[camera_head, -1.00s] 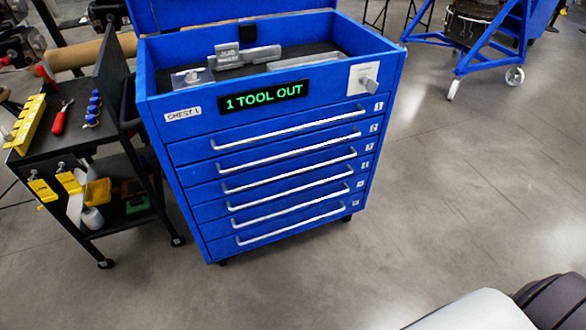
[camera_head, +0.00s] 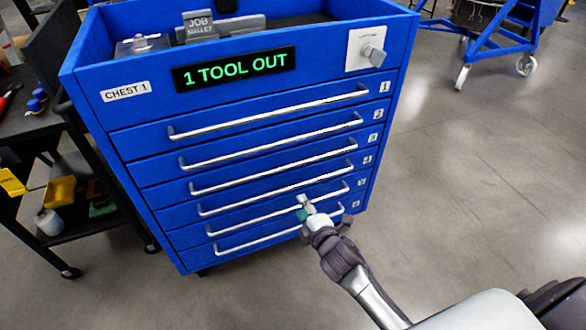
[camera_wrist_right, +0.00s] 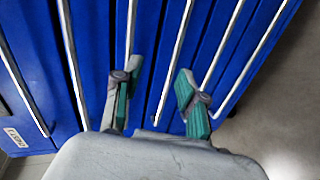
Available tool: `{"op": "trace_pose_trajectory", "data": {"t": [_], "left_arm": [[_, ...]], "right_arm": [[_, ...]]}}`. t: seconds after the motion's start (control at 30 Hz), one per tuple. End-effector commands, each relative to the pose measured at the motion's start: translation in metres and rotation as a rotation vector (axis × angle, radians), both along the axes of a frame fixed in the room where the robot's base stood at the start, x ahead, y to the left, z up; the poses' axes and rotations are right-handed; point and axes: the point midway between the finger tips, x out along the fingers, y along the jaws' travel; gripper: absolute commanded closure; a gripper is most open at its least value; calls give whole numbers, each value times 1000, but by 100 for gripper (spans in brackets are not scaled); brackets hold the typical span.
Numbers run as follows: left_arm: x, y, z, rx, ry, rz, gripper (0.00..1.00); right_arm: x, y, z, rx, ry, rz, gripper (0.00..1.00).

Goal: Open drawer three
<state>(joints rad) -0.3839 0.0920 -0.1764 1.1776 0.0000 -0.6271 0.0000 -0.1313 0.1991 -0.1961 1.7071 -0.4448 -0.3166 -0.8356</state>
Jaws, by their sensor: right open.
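The blue tool chest (camera_head: 130,118) has six numbered drawers, all shut, each with a long silver bar handle. Drawer three's handle (camera_head: 272,168) is the third from the top. My right gripper (camera_head: 304,202) is in front of the lower drawers, below drawer three's handle in the head view. In the right wrist view, its two green-padded fingers (camera_wrist_right: 156,88) are spread apart. One finger overlaps what looks like the third handle (camera_wrist_right: 131,35), and the fourth handle (camera_wrist_right: 177,55) runs between them. Whether they touch a handle is unclear. My left gripper is not in view.
A lit sign (camera_head: 236,69) on the chest reads "1 TOOL OUT", with a grey knob (camera_head: 373,54) to its right. A black cart (camera_head: 60,212) stands close on the left. A blue wheeled stand (camera_head: 497,38) is at back right. The floor (camera_head: 470,180) right of the chest is clear.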

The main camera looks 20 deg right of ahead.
Motion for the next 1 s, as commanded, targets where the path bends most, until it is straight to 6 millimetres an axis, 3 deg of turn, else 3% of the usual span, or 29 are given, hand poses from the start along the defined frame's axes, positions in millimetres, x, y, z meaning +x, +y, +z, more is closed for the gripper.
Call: {"op": "trace_pose_trajectory", "data": {"t": [0.1, 0.2, 0.37, 0.8, 1.0], "left_arm": [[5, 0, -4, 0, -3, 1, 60], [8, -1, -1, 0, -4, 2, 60], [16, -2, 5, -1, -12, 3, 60], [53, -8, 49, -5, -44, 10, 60], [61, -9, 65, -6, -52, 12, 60]], "right_arm": [[9, 3, 29, -74, -83, 24, 59], [14, 3, 37, -91, -100, 27, 59], [36, 4, 34, -90, -100, 27, 59], [122, 7, 14, -87, -98, 26, 59], [141, 8, 11, -85, -97, 26, 59]]}}
